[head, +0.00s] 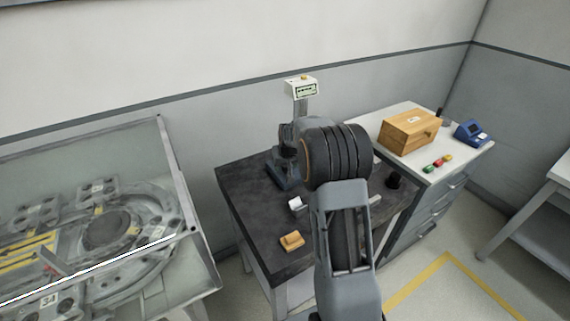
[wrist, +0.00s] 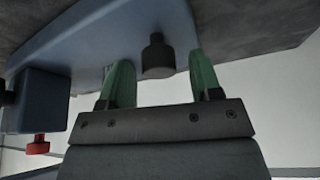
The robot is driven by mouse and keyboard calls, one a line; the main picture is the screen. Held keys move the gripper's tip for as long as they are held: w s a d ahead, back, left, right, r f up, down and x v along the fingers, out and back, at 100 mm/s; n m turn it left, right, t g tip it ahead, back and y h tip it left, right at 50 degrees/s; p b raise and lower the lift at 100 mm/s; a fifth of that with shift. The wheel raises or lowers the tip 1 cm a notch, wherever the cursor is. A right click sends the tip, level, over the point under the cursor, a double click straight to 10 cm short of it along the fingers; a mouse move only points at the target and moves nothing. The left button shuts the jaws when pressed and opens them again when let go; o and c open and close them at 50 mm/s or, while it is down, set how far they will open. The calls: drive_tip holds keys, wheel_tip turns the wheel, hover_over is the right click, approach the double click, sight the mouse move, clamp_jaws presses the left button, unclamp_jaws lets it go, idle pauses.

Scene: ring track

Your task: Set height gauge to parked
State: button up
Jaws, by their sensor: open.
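The height gauge (head: 301,89) stands on the dark-topped table (head: 245,205) in the head view. It has a pale display head on a grey column and a blue-grey base; my arm hides part of it. In the wrist view, my gripper (wrist: 160,72) is open, its two green fingers on either side of a black knob (wrist: 157,56). The knob sticks out from a blue-grey body (wrist: 95,45), which looks like part of the gauge. Gaps show between knob and fingers. A red knob (wrist: 38,145) is at the lower left. My gripper is hidden in the head view.
A white-topped cabinet (head: 440,155) at right holds a wooden box (head: 408,132) and a blue device (head: 471,133). A clear-covered ring track (head: 100,235) stands at left.

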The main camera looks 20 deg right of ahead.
drive_tip(key=shift+f, duration=0.1)
clamp_jaws()
idle(0.6)
